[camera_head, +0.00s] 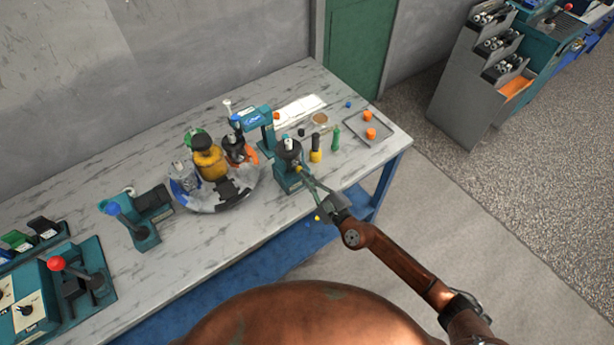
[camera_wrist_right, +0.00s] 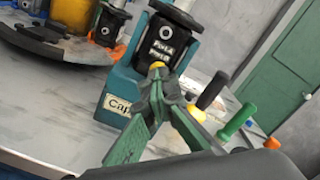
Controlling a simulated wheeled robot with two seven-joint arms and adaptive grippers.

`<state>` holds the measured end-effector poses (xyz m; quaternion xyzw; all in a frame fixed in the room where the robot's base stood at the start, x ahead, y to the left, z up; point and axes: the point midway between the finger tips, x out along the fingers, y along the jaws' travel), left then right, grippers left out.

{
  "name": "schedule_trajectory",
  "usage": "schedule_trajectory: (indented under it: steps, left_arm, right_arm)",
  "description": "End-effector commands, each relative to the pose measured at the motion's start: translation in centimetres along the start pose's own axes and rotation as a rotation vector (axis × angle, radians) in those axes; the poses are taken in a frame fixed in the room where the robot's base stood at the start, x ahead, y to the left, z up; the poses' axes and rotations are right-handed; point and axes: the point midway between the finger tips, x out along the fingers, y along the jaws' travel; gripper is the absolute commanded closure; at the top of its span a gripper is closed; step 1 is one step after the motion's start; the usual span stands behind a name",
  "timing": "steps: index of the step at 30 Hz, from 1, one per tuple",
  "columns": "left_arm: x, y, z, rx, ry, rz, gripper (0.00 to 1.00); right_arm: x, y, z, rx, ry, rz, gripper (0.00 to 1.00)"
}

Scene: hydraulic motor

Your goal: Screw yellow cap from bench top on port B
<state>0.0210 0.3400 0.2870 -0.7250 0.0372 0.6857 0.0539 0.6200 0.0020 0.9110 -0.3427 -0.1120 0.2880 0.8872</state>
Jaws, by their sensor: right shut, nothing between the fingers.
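A black hydraulic motor (camera_head: 288,150) sits in a teal stand on the bench, and it also shows in the right wrist view (camera_wrist_right: 158,42). A small yellow cap (camera_wrist_right: 157,67) is at the lower front of the motor, just beyond my fingertips; it shows as a yellow spot in the head view (camera_head: 298,168). I cannot tell how far it is seated, and the port lettering is too blurred to read. My right gripper (camera_head: 308,178) is shut and empty, its tips close to the cap in the wrist view (camera_wrist_right: 160,88). My left gripper is out of view.
A tray (camera_head: 384,134) holds orange caps. A round turntable (camera_head: 245,197) with several motors is to the left. The marble-patterned bench (camera_head: 225,238) has bare room at its front.

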Motion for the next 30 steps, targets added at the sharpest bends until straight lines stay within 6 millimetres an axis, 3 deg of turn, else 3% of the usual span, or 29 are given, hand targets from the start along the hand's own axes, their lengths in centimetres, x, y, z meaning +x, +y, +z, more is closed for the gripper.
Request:
schedule_trajectory:
  steps: [5, 13, 23, 30]
  left_arm:
    - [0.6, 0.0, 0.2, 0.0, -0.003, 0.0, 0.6]
    - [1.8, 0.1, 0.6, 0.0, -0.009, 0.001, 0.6]
    - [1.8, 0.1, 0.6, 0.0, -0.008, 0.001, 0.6]
    - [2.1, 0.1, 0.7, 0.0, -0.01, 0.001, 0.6]
  right_arm:
    - [0.2, 0.2, 0.3, 0.096, -0.007, 0.0, 1.0]
    - [0.3, 0.2, 0.3, 0.471, -0.007, 0.001, 1.0]
    - [0.3, 0.1, 0.5, 0.524, -0.008, 0.002, 1.0]
    - [0.5, 0.1, 0.6, 0.88, -0.008, 0.003, 1.0]
